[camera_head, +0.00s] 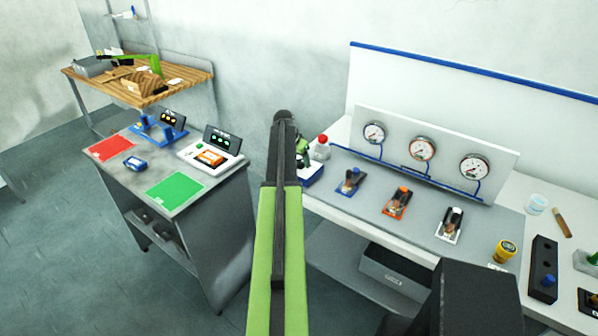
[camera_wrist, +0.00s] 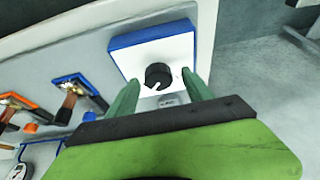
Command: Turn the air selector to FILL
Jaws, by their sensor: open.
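The air selector is a round black knob (camera_wrist: 158,76) on a white plate with a blue edge (camera_wrist: 122,42), in the middle of the wrist view. A pale mark shows on the knob's lower side. A small label below the knob is too blurred to read, so I cannot tell the setting. My gripper (camera_wrist: 160,79) is open, with one green finger on each side of the knob's lower part. I cannot tell whether the fingers touch it. In the head view a blue-and-white box (camera_head: 313,174), largely hidden by my arm, appears to be the selector's housing.
Blue (camera_head: 350,182), orange (camera_head: 398,203) and white (camera_head: 449,225) valve units stand in a row on the bench below several gauges. A side table (camera_head: 205,213) stands at left, with floor between.

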